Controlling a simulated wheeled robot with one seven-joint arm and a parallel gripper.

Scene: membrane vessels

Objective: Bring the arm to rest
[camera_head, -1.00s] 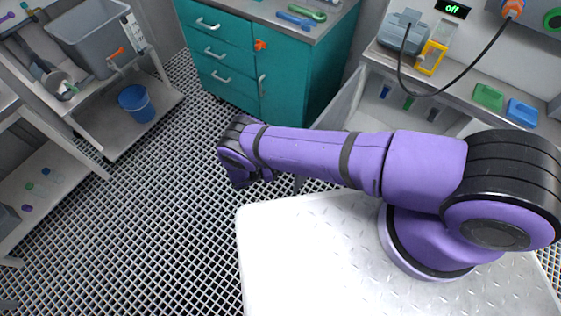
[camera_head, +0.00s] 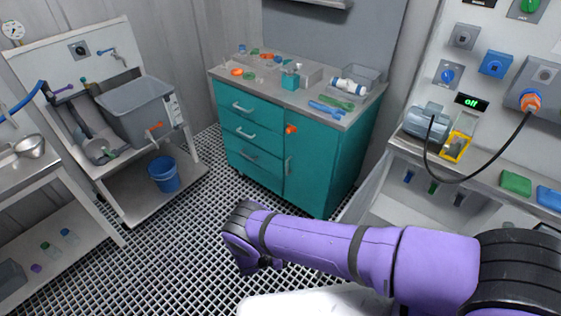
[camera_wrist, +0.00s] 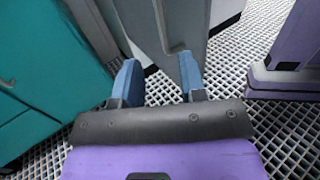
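My arm is purple with black bands and reaches left across the lower part of the head view. My gripper (camera_wrist: 160,85) shows in the wrist view, with two blue fingers set well apart and nothing between them. Past the fingers are the grated floor and a grey panel. In the head view the fingers are hidden behind the wrist end of my arm.
A teal cabinet (camera_head: 255,157) with tools on its top stands behind my arm. A grey bench (camera_head: 480,190) with a pump is at right. A sink stand (camera_head: 140,110) and blue bucket (camera_head: 164,174) are at left. The grated floor (camera_head: 190,245) between is clear.

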